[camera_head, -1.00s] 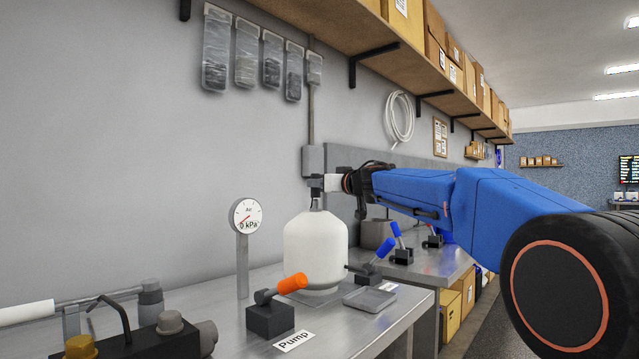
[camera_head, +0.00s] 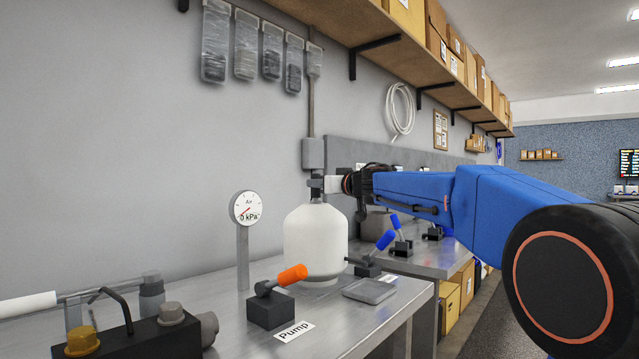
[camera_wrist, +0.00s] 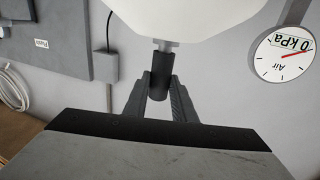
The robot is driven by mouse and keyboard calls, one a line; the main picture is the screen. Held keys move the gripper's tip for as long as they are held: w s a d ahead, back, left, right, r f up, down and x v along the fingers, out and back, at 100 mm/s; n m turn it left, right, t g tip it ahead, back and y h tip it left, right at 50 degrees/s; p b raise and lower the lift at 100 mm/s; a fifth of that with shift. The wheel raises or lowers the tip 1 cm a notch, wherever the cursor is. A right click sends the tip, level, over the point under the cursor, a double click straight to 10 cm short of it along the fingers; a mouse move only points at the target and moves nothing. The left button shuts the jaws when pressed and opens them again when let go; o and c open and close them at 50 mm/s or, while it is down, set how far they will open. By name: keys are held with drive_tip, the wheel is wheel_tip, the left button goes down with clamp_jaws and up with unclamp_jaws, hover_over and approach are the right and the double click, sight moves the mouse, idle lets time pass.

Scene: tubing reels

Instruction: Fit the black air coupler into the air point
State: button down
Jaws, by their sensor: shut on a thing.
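The black air coupler (camera_wrist: 160,76) is upright between the fingers of my gripper (camera_wrist: 158,100), which is shut on it. The air point (camera_wrist: 166,45) is a short grey stem on top of the white tank (camera_head: 315,242); the tank's rounded top also shows in the wrist view (camera_wrist: 190,15). The coupler's end meets the stem in the wrist view, roughly in line with it. I cannot tell how far it is pushed on. In the head view my gripper (camera_head: 317,186) is just above the tank's top and hides most of the coupler.
An air gauge (camera_head: 246,209) reads 0 kPa left of the tank. An orange-handled pump lever (camera_head: 277,283) stands in front of it, with a grey tray (camera_head: 370,290) to the right. Blue-handled levers (camera_head: 380,246) stand behind. The wall is close behind.

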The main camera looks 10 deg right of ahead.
drive_tip(key=shift+f, duration=0.5)
drive_tip(key=c, duration=1.4)
unclamp_jaws()
drive_tip(key=v, duration=1.7)
drive_tip(key=shift+s+d, duration=0.1)
drive_tip(key=shift+s, duration=0.1)
